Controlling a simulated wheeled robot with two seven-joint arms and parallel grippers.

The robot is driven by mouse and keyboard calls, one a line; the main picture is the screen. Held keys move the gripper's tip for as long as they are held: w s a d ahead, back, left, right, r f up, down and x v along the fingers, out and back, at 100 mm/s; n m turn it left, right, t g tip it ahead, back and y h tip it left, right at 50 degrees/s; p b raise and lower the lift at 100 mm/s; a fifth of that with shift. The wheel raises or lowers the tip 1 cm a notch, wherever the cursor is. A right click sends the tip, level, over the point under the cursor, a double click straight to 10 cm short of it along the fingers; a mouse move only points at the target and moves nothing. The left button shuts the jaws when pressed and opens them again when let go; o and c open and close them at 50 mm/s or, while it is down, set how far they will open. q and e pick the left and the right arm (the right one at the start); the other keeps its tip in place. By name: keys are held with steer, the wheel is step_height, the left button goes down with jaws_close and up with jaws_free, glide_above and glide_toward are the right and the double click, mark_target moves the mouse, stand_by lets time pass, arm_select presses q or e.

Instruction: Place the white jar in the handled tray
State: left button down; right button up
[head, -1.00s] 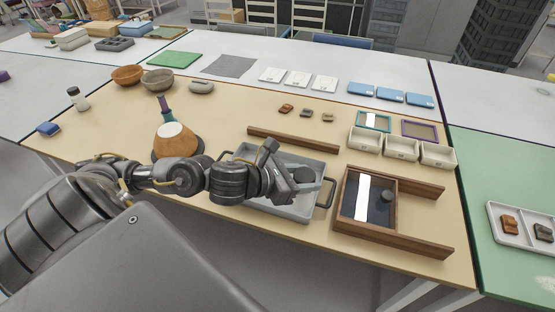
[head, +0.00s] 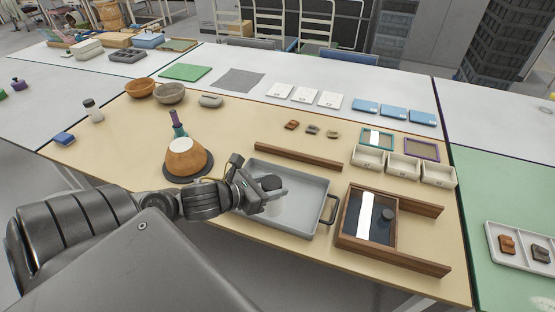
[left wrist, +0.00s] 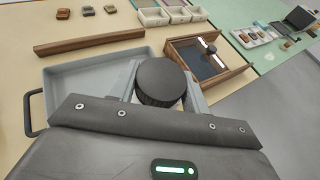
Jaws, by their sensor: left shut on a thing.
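The white jar (head: 273,208) with a black lid (head: 271,183) is upright between the fingers of my left gripper (head: 262,196), which is shut on it. The grey handled tray (head: 316,198) lies on the tan table, with a black handle at its right end. The jar is over the left part of the tray in the head view; I cannot tell whether its base touches the tray floor. In the left wrist view the black lid (left wrist: 160,82) hides the jar's body, and the tray (left wrist: 75,78) shows around the fingers. My right gripper is not in view.
A wooden frame box (head: 369,213) with a dark panel stands right of the tray. A wooden bar (head: 298,156) lies behind it. A tan and white vessel (head: 184,157) on a dark round base stands to the left. Another lidded jar (head: 93,111) stands at far left.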

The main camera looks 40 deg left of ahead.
arm_select(q)
steer(key=shift+s+a+r+n+y+p, duration=0.2)
steer(key=shift+s+a, duration=0.15)
steer(key=shift+a, duration=0.25)
steer(key=shift+s+a+r+n+y+p, duration=0.1)
steer(key=shift+s+a+r, duration=0.1)
steer(key=shift+s+a, duration=0.25)
steer(key=w+a+f+b, duration=0.5)
steer(key=w+f+b, duration=0.6)
steer(key=w+f, duration=0.2)
steer(key=c, duration=0.7)
jaws_free()
steer(key=shift+s+f+y, duration=0.1)
steer(key=shift+y, duration=0.2)
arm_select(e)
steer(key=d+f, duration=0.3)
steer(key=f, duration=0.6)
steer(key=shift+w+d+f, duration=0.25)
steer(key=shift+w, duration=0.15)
